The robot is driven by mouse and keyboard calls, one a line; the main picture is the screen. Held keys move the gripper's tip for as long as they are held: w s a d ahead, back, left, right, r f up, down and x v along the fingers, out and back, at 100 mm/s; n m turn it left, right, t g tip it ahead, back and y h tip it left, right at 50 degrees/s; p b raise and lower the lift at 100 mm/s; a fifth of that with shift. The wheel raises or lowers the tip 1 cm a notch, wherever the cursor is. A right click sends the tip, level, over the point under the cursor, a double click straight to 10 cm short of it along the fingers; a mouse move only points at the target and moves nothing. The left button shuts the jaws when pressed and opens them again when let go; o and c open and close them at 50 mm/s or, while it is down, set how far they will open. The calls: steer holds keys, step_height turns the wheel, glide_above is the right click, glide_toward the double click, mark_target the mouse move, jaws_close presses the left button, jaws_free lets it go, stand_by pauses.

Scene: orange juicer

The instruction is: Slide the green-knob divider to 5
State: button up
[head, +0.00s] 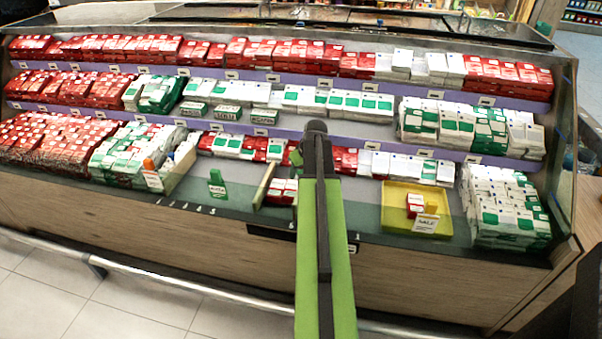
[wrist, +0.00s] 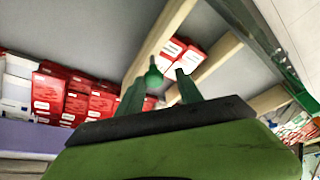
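The green knob (wrist: 153,76) shows in the wrist view at the near end of a pale wooden divider (wrist: 163,38). In the head view a bit of green (head: 295,158) that may be this knob shows just left of my arm. My gripper (wrist: 160,85) is open, its two green fingers apart. The knob appears between the fingertips, nearer the left one; I cannot tell whether they touch it. In the head view my gripper (head: 316,130) reaches over the middle of the lowest shelf. Small white marks (head: 185,208) run along the shelf's front edge; their digits are hard to read.
Another wooden divider (head: 264,185) stands left of my arm, with red boxes (head: 281,190) beside it. A yellow tray (head: 394,207) with a sale sign (head: 425,223) is at the right. A green tag (head: 217,184) stands on bare grey shelf at the left. Packed boxes fill the upper shelves.

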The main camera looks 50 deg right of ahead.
steer(key=shift+o, duration=1.1)
steer(key=shift+s+d, duration=0.1)
steer(key=shift+d, duration=0.1)
steer(key=p+v, duration=1.6)
steer(key=v, duration=0.1)
steer(key=shift+s, duration=0.15)
steer(key=shift+a+r, duration=0.1)
steer(key=shift+a, duration=0.05)
